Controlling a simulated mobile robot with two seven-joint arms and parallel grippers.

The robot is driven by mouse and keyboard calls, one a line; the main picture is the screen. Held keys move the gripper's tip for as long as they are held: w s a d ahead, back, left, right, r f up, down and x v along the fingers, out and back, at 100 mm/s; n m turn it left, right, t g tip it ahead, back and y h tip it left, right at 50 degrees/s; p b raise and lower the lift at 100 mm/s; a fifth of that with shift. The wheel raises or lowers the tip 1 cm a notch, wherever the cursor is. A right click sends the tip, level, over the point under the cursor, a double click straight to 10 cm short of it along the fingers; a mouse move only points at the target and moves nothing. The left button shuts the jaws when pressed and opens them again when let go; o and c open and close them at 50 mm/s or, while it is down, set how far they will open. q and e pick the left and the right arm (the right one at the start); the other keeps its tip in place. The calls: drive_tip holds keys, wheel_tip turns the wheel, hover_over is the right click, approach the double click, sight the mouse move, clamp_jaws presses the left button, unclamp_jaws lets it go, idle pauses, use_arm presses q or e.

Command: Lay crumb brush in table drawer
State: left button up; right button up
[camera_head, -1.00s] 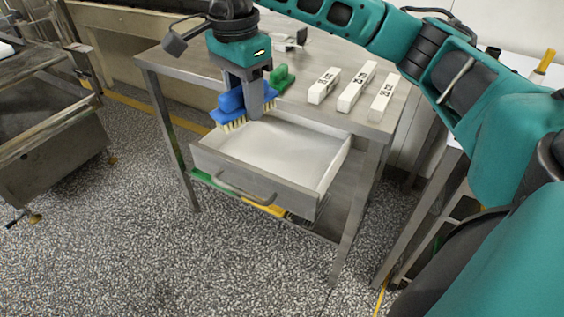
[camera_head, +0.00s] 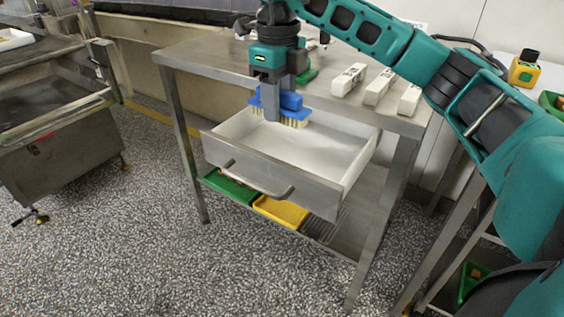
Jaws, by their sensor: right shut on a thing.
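The crumb brush (camera_head: 291,101) has a blue body and pale bristles that point down. My right gripper (camera_head: 272,112) is shut on it and holds it over the back part of the open table drawer. Whether the bristles touch the drawer floor I cannot tell. The table drawer (camera_head: 325,150) is pulled out toward me, with a white inside that looks empty and a bar handle on its steel front. It belongs to the steel table (camera_head: 190,57). My left gripper is not in view.
Several white labelled blocks (camera_head: 349,79) stand on the table top at the right, and a green item (camera_head: 308,74) lies behind the gripper. A green tray (camera_head: 229,187) and a yellow tray (camera_head: 281,211) sit on the shelf below. A steel machine (camera_head: 60,130) stands at the left.

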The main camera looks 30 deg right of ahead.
wheel_tip(320, 180, down, 7)
drive_tip(key=shift+f+b, duration=0.15)
drive_tip(key=shift+b, duration=0.6)
drive_tip(key=shift+f, duration=0.15)
wheel_tip(320, 180, down, 4)
drive_tip(key=shift+f+b, duration=0.1)
drive_tip(key=shift+b, duration=0.5)
drive_tip(key=shift+f, duration=0.1)
drive_tip(key=o, duration=0.9)
drive_tip(key=shift+f, duration=0.1)
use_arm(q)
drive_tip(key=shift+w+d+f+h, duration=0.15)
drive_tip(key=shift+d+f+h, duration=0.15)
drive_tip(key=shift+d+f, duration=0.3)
